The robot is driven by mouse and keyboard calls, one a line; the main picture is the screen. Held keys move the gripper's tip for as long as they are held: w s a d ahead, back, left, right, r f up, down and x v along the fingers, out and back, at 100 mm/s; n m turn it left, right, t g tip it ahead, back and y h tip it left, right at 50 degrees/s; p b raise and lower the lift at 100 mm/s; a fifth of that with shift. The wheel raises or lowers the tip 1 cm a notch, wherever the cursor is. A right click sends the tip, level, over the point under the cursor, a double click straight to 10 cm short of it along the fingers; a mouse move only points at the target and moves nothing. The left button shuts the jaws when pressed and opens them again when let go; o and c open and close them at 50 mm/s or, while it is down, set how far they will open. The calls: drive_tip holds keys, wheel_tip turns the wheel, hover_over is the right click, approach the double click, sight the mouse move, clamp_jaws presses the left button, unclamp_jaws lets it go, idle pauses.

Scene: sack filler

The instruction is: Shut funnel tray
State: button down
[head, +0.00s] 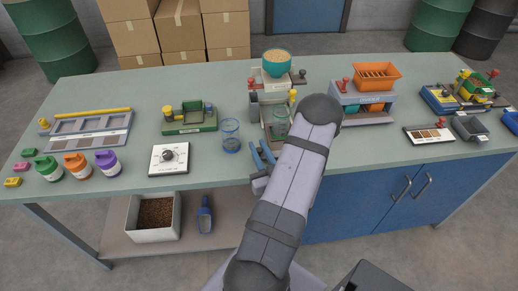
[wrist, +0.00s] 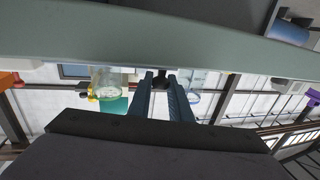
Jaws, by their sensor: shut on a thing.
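The sack filler (head: 275,73) stands at the back middle of the bench, a pale machine with a teal bowl of grain (head: 277,57) on top. A green-tinted cup (head: 281,122) stands at its front; it also shows in the wrist view (wrist: 107,82). My gripper (head: 262,157) is low at the bench's front edge, before the filler. In the wrist view its blue fingers (wrist: 161,82) are shut on a small dark knob (wrist: 160,74). I cannot tell for sure which part is the funnel tray; my arm hides some of the filler's right front.
A blue-rimmed glass (head: 231,136) stands just left of my gripper. A white dial box (head: 169,158) is further left, and a blue machine with an orange hopper (head: 376,74) stands right of my arm. Bare bench top lies between the stations.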

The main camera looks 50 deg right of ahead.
drive_tip(key=x, duration=0.4)
drive_tip(key=shift+s+d, duration=0.3)
drive_tip(key=shift+d, duration=0.05)
drive_tip(key=c, duration=1.6)
unclamp_jaws()
drive_tip(key=shift+s, duration=0.1)
drive_tip(key=b+v, duration=0.2)
drive_tip(key=v, duration=0.3)
drive_tip(key=shift+s+a+f, duration=0.1)
drive_tip(key=shift+s+a, duration=0.1)
drive_tip(key=shift+s, duration=0.15)
drive_tip(key=shift+s+a+b, duration=0.45)
drive_tip(key=shift+s+a, duration=0.05)
drive_tip(key=shift+s, duration=0.1)
